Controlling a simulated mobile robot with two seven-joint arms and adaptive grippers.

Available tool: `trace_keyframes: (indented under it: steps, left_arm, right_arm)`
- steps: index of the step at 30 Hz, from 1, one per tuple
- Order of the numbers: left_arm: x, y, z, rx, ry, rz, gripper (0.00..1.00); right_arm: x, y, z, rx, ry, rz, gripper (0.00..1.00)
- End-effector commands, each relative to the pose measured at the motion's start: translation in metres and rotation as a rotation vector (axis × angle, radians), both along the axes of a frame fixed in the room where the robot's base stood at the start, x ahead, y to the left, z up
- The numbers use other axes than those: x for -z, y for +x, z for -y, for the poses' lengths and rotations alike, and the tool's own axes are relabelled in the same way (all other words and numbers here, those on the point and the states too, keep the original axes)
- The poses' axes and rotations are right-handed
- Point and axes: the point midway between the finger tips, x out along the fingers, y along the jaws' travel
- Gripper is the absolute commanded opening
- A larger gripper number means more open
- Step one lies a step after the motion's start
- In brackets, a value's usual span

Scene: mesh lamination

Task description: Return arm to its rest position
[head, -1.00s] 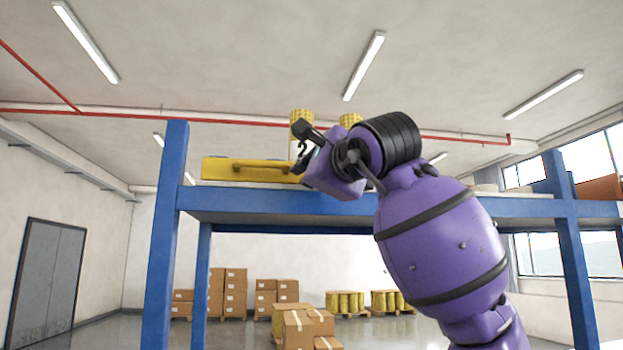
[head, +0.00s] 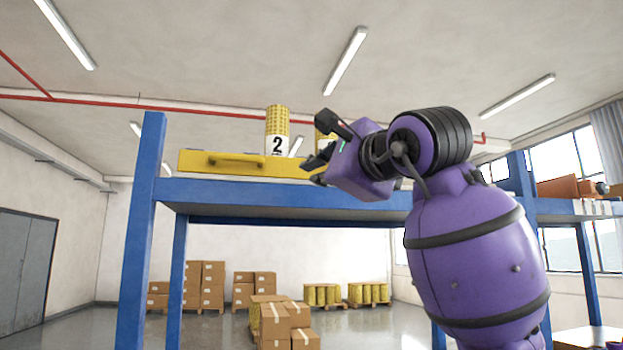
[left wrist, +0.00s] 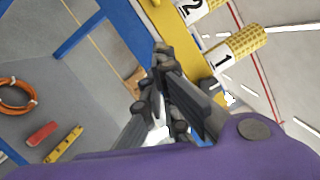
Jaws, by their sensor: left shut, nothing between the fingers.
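My left gripper (head: 318,158) is at the end of my purple arm in the head view. It is in front of the upper shelf, at the height of the yellow rolls. Its black fingers also show in the left wrist view (left wrist: 160,85), with nothing held between them. In the head view, a yellow mesh roll labelled 2 (head: 277,130) stands upright just left of the gripper. A second yellow roll (head: 326,126) is partly hidden behind the gripper; the left wrist view shows a roll labelled 1 (left wrist: 245,42). My right gripper is out of view.
A blue rack (head: 240,193) carries a long yellow holder (head: 215,163) beside the rolls. An orange box (head: 565,187) is on the rack's right side. Stacked cartons (head: 284,318) stand on the floor behind. The left wrist view shows an orange coil (left wrist: 14,96) and a red object (left wrist: 42,133).

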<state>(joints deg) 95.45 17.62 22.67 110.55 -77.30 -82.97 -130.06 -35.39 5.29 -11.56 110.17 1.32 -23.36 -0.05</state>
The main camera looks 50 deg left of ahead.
Motion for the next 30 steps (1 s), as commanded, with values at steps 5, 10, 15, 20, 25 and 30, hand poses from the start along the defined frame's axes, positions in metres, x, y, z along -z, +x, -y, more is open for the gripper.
trace_keyframes:
  steps: [5, 10, 15, 20, 25, 30]
  left_arm:
    - [0.000, -0.003, 0.010, 0.001, 0.001, 0.002, 0.00]
    - [0.000, -0.003, 0.010, 0.001, 0.001, 0.002, 0.00]
    - [-0.002, -0.003, 0.010, 0.005, -0.003, 0.083, 0.00]
    - [-0.032, 0.006, 0.019, 0.100, 0.059, 0.379, 0.00]
    - [-0.070, 0.043, 0.058, 0.343, 0.155, 0.721, 0.00]
    - [-0.051, 0.123, 0.110, 0.659, 0.164, 0.916, 0.00]
  right_arm:
    - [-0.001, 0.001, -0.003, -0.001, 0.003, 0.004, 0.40]
    - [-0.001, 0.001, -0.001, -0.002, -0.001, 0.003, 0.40]
    - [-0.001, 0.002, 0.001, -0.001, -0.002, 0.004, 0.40]
    - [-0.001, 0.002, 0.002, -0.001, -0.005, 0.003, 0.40]
    - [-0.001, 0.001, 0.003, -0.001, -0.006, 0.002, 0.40]
    - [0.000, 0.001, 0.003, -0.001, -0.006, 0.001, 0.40]
